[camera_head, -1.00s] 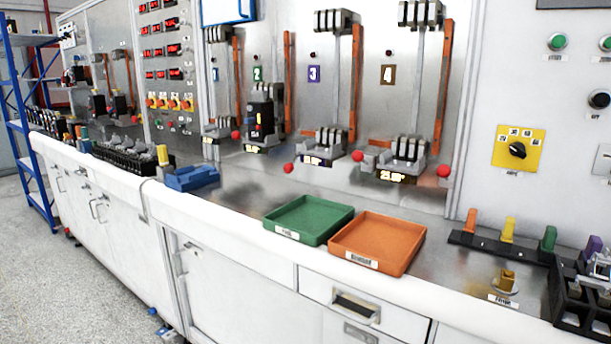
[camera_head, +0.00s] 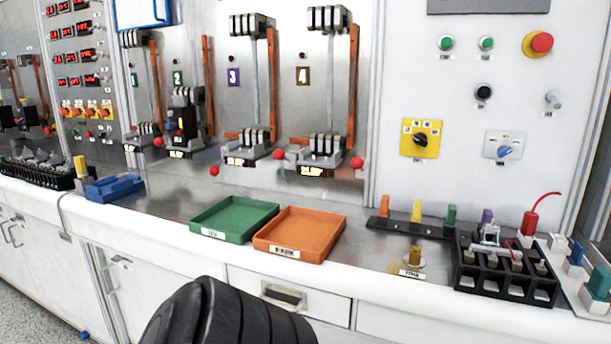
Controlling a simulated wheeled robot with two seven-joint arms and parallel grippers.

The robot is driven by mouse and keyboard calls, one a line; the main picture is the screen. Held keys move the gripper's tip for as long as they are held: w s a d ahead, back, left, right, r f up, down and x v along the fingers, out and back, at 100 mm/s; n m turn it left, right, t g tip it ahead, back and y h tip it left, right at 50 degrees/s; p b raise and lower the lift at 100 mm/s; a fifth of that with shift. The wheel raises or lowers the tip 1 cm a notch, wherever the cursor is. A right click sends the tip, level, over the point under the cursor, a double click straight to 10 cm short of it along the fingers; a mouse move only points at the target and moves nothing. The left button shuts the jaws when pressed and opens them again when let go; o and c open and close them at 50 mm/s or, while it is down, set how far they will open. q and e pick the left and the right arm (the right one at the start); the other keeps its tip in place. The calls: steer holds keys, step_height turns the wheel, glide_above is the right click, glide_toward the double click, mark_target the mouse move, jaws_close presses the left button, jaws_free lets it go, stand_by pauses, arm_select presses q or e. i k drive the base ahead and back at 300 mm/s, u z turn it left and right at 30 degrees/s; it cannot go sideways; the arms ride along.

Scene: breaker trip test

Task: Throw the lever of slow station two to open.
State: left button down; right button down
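The station marked with a green number 2 (camera_head: 178,78) is on the metal back panel, left of centre. A black breaker (camera_head: 184,118) sits upright in its clamp. A red ball knob (camera_head: 214,171), low and to the right of that clamp, looks like the end of its lever; the lever arm itself is too small to make out clearly. A small lit display (camera_head: 178,155) is at the clamp's foot. Neither gripper shows. A black ribbed part of my own arm is at the bottom edge, apart from the station.
Stations 3 (camera_head: 234,77) and 4 (camera_head: 303,75) with their red knobs are to the right. On the counter are a blue holder (camera_head: 114,188), a green tray (camera_head: 235,219), an orange tray (camera_head: 300,234) and a black terminal block (camera_head: 505,270). Metal counter between station and green tray is clear.

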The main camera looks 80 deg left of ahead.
mark_target(214, 171)
steer(key=z, duration=0.05)
steer(key=k, duration=1.25)
steer(key=u, duration=1.6)
steer(key=i, duration=0.3)
steer(key=u, duration=0.1)
